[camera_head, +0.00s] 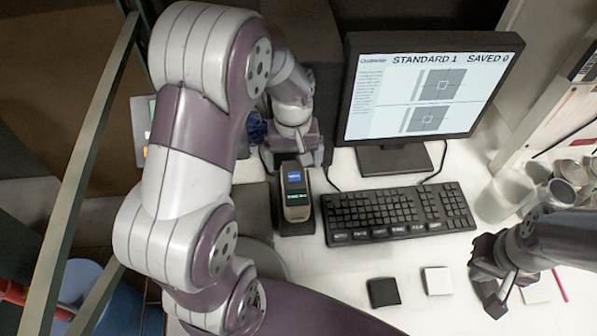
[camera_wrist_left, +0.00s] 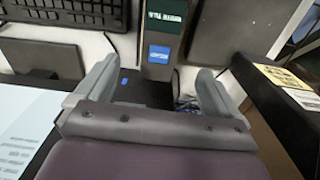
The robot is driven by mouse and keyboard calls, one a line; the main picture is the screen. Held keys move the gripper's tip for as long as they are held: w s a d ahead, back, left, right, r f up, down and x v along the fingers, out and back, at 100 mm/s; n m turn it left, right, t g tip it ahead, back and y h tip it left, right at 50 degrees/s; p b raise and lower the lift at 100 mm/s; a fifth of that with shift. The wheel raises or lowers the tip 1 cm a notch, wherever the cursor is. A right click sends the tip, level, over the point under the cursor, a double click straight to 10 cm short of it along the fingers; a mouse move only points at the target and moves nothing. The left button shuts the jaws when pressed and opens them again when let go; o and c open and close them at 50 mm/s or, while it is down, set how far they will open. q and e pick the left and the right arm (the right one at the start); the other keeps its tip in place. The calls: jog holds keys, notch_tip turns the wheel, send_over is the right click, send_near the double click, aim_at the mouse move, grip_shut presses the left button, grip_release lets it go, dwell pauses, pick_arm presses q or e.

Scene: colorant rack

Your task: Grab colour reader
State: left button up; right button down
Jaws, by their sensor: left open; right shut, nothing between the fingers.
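The colour reader (camera_head: 296,192) is a small upright device with a blue screen and a green label, standing in a dark dock (camera_head: 296,227) left of the keyboard. In the left wrist view the colour reader (camera_wrist_left: 161,38) shows between and beyond the finger tips. My left gripper (camera_head: 299,158) is open just behind the top of the reader; in its wrist view the fingers (camera_wrist_left: 157,72) are spread to either side of it, and I cannot tell whether they touch it. My right gripper (camera_head: 497,300) is shut and empty at the right, low over the table.
A keyboard (camera_head: 398,212) and a monitor (camera_head: 428,92) reading "STANDARD 1 SAVED 0" stand right of the reader. A black tile (camera_head: 383,292) and a white tile (camera_head: 437,281) lie in front. Metal cups (camera_head: 552,192) and a pink stick (camera_head: 560,285) are at the right.

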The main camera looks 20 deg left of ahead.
aim_at(293, 180)
pick_arm(q)
jog(key=f, duration=0.2)
jog(key=d+f+p, duration=0.1)
jog(key=f, duration=0.1)
jog(key=d+f, duration=0.1)
jog(key=shift+s+f, duration=0.35)
jog(key=shift+f, duration=0.05)
jog(key=f, duration=0.1)
jog(key=a+f+p, duration=0.1)
jog(key=f+p, duration=0.1)
jog(key=shift+a+f, duration=0.35)
jog(key=shift+a, duration=0.05)
notch_tip(293, 180, down, 3)
jog(key=shift+d+r+p, duration=0.15)
jog(key=shift+r+p, duration=0.05)
jog(key=shift+p, duration=0.15)
jog(key=shift+w+d+f, duration=0.1)
jog(key=shift+f, duration=0.05)
jog(key=c, duration=1.6)
pick_arm(e)
jog(key=r, duration=0.1)
jog(key=d+r, duration=0.1)
jog(key=r, duration=0.1)
jog(key=shift+d+r, duration=0.15)
jog(key=shift+r, duration=0.1)
